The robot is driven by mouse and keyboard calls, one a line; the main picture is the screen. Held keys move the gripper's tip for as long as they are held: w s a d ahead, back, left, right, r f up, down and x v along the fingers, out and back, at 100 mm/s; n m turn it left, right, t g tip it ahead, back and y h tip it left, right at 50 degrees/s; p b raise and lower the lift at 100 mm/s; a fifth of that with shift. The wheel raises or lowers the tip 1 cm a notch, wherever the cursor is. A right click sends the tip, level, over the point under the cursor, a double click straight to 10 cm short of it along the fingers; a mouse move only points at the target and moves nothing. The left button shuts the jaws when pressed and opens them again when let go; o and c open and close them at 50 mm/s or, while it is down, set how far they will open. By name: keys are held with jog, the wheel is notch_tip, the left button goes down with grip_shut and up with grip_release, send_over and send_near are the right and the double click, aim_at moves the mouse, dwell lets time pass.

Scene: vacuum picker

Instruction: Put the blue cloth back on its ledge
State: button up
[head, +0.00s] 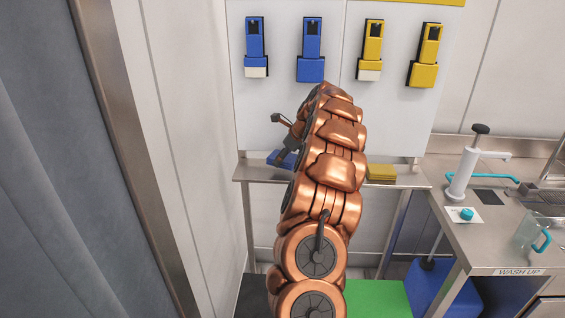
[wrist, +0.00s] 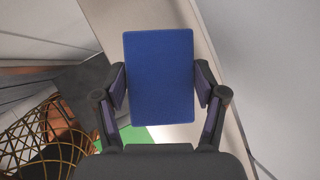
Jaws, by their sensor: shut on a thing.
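The blue cloth (wrist: 160,75) is a flat blue rectangle between the two fingers of my gripper (wrist: 160,85) in the wrist view. The fingers press on its left and right edges. In the head view the blue cloth (head: 279,159) shows at the left end of the steel ledge (head: 412,179), below the white board. My gripper (head: 287,152) is there too, partly hidden behind my copper arm. I cannot tell whether the cloth touches the ledge or is just above it.
A yellow cloth (head: 381,172) lies on the ledge to the right. Two blue and two yellow holders hang on the white board (head: 270,110). A steel counter (head: 480,235) with a white pump (head: 467,170) and a clear jug (head: 530,231) stands at right.

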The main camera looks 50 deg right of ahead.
aim_at(283, 163)
jog(key=shift+w+d, duration=0.2)
jog(key=shift+w, duration=0.05)
jog(key=shift+f+p, duration=0.7)
jog(key=shift+f, duration=1.1)
jog(key=o, duration=1.1)
jog(key=b+v, duration=0.2)
jog(key=v, duration=1)
jog(key=shift+b, duration=0.4)
